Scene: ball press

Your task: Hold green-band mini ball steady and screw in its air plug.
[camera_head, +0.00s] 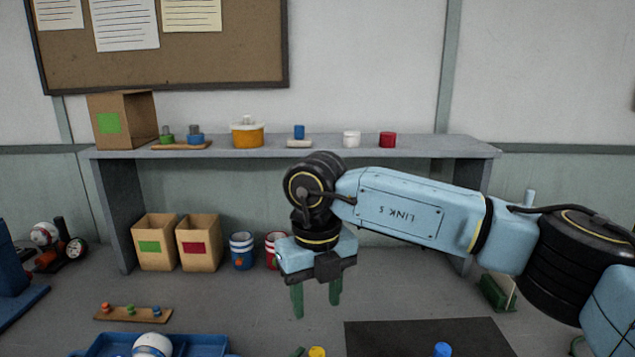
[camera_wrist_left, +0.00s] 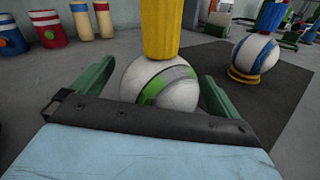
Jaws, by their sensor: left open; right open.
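The green-band mini ball (camera_wrist_left: 182,92) is white with a green and grey band. In the left wrist view it sits between the spread green fingers of my left gripper (camera_wrist_left: 158,72), which is open; I cannot tell whether they touch it. A yellow ribbed cylinder (camera_wrist_left: 161,28) stands on top of the ball; its top also shows at the bottom edge of the head view (camera_head: 317,352). My right gripper (camera_head: 316,296) is open and empty, pointing down. A wooden strip (camera_head: 101,315) holds small orange, green (camera_head: 131,309) and blue pieces; I cannot tell whether one is the air plug.
A blue-banded ball (camera_wrist_left: 254,54) sits in a yellow ring on the dark mat (camera_wrist_left: 212,52), with a blue piece above it. A blue tray (camera_head: 205,343) holds a white ball (camera_head: 153,345). Boxes (camera_head: 154,242) and cans (camera_head: 242,251) stand below the grey shelf (camera_head: 330,150).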

